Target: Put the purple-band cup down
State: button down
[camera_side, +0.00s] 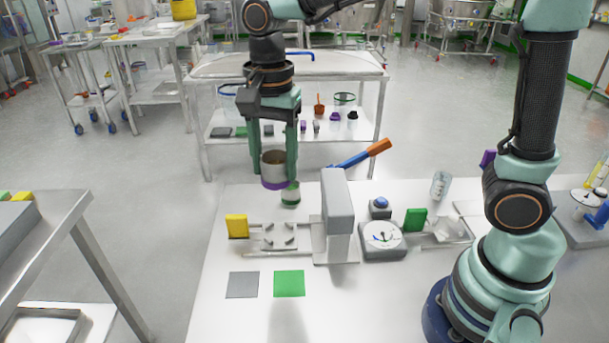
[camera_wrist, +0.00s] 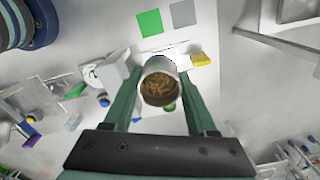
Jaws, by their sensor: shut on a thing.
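The purple-band cup (camera_side: 274,168) is a metal-looking cup with a purple band near its bottom. My gripper (camera_side: 274,160) is shut on it and holds it upright above the far left part of the white table. In the wrist view the cup (camera_wrist: 160,68) sits between the two fingers of my gripper (camera_wrist: 158,92), and its open mouth shows brown granular contents. A green-band cup (camera_side: 290,194) stands on the table just behind or below it, partly hidden.
On the white table (camera_side: 225,310) are a grey square (camera_side: 242,284), a green square (camera_side: 289,284), a yellow block (camera_side: 237,226), a tall grey press-like device (camera_side: 338,200) with an orange-tipped lever, and a dial scale (camera_side: 382,237).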

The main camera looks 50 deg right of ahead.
jog(key=s+a+f, duration=0.1)
jog(key=s+a, duration=0.2)
jog(key=s, duration=0.1)
jog(key=shift+m, duration=0.3)
jog(key=f, duration=1.5)
jog(key=shift+s+d+f, duration=0.25)
jog(key=shift+f, duration=2.2)
jog(key=shift+f, duration=0.2)
jog(key=shift+c, duration=1)
grip_release()
